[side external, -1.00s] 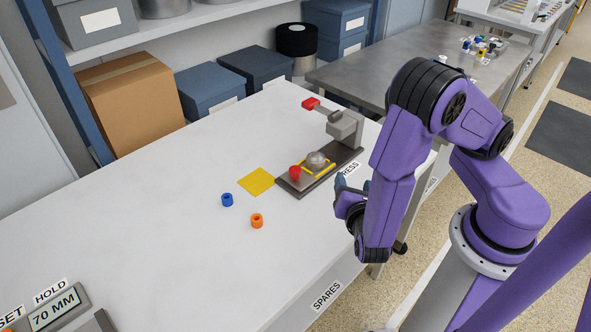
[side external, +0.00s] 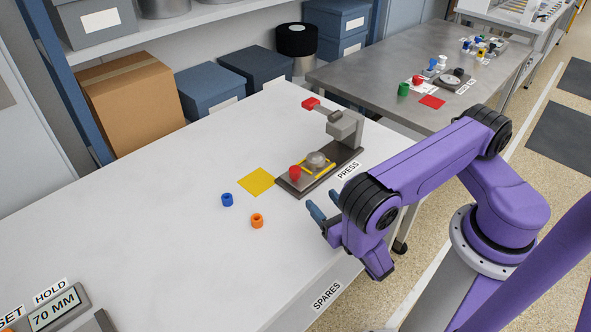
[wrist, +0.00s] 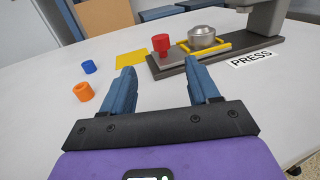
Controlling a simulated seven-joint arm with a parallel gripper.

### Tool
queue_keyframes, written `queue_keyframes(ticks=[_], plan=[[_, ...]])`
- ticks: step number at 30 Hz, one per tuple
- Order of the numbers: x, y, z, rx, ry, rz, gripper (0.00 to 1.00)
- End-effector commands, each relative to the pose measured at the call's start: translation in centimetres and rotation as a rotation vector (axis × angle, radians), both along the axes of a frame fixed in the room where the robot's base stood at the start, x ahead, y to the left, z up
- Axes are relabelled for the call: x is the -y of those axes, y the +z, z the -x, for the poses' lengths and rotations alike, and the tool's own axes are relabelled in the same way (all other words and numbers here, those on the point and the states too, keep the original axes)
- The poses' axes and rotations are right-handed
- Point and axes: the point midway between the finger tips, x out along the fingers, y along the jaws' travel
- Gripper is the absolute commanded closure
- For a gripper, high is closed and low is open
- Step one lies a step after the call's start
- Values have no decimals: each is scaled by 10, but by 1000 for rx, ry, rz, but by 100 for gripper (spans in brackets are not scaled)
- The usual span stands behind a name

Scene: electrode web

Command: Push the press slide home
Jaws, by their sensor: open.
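The press (side external: 345,132) stands on a dark base (side external: 292,187) toward the right edge of the white table, with a red-tipped lever (side external: 311,103) at its top. On the base are a red knob (side external: 295,172), which looks like the slide's handle, yellow rails (side external: 322,171) and a round metal piece (side external: 316,159). In the wrist view the red knob (wrist: 160,44) stands at the near left of the metal piece (wrist: 202,37). My gripper (side external: 322,211) is open and empty, in front of the press base and apart from it. Its two blue fingers (wrist: 164,90) point toward the base.
A yellow square (side external: 257,181) lies left of the base. A blue ring (side external: 227,200) and an orange ring (side external: 257,221) sit on the table nearby. A PRESS label (side external: 348,170) lies beside the base.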

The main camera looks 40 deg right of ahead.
Motion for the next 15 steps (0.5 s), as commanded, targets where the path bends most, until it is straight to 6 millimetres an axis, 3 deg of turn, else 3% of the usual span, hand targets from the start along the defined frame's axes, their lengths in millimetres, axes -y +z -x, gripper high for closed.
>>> queue_keyframes(ticks=[15], plan=[[25, 1, -85, 4, -10, -3, 40]])
